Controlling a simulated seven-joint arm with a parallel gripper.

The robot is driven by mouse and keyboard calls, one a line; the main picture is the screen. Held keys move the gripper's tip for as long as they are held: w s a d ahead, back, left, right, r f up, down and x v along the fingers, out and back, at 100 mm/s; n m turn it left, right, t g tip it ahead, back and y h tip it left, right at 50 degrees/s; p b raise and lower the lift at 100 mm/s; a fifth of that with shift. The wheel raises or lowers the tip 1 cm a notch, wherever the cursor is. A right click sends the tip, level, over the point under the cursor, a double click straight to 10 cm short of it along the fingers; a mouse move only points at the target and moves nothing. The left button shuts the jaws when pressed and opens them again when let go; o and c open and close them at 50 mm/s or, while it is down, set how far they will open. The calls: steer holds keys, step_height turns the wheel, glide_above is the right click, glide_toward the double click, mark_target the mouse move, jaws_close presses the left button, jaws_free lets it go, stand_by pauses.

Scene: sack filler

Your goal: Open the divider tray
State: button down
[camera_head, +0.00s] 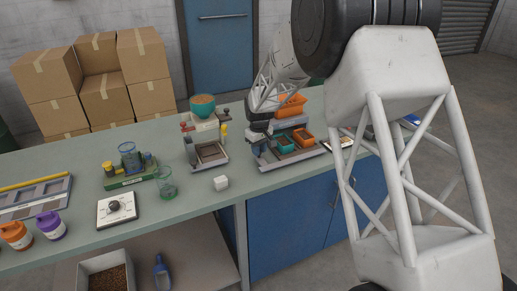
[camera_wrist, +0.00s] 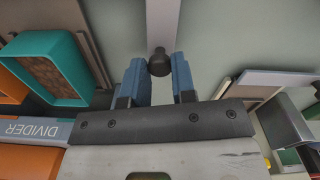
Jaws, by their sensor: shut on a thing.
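The divider tray unit (camera_head: 290,155) stands on the bench, right of centre in the head view. It holds an orange bin (camera_head: 291,105), a teal bin (camera_head: 284,144) and an orange cup. The wrist view shows its "DIVIDER" label (camera_wrist: 32,130) and a teal bin (camera_wrist: 72,98) with brown contents at left. My gripper (camera_wrist: 160,66) has its blue fingers on either side of a dark round knob (camera_wrist: 160,57) at the end of a pale bar (camera_wrist: 161,22). It is shut on the knob. In the head view my arm hides the fingertips and part of the unit.
A sack-filler-like machine with a teal bowl (camera_head: 202,105) stands left of the unit. Cardboard boxes (camera_head: 101,98) are stacked behind. The bench front near the cube is clear.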

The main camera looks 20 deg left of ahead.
steer(key=c, duration=0.9)
jaws_free()
steer(key=shift+c, duration=0.2)
steer(key=shift+r, duration=3.95)
